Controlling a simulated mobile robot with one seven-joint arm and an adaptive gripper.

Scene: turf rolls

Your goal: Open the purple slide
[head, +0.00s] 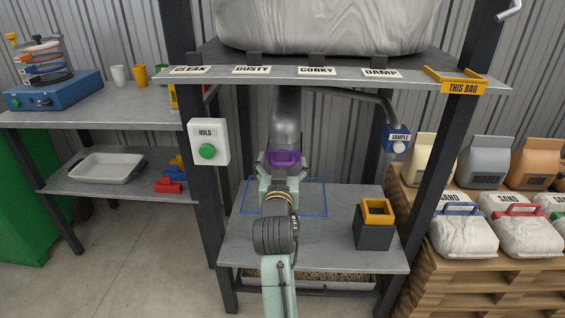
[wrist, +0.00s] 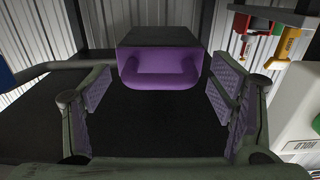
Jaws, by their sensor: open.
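The purple slide (head: 284,158) shows in the head view under the grey spout of the hopper, partly hidden by my gripper and arm. In the wrist view the purple slide (wrist: 160,68) has a recessed handle front beneath a dark housing (wrist: 160,37). My gripper (head: 281,180) is in front of it. In the wrist view my gripper (wrist: 160,98) has its two padded fingers spread wide, left and right of the slide's front, with nothing between them. The slide lies beyond the fingers; I cannot tell exactly how far.
A white HOLD box (head: 208,142) with a green button is on the left post. A blue SAMPLE box (head: 397,140) hangs at right. Bags (head: 465,237) on pallets stand right.

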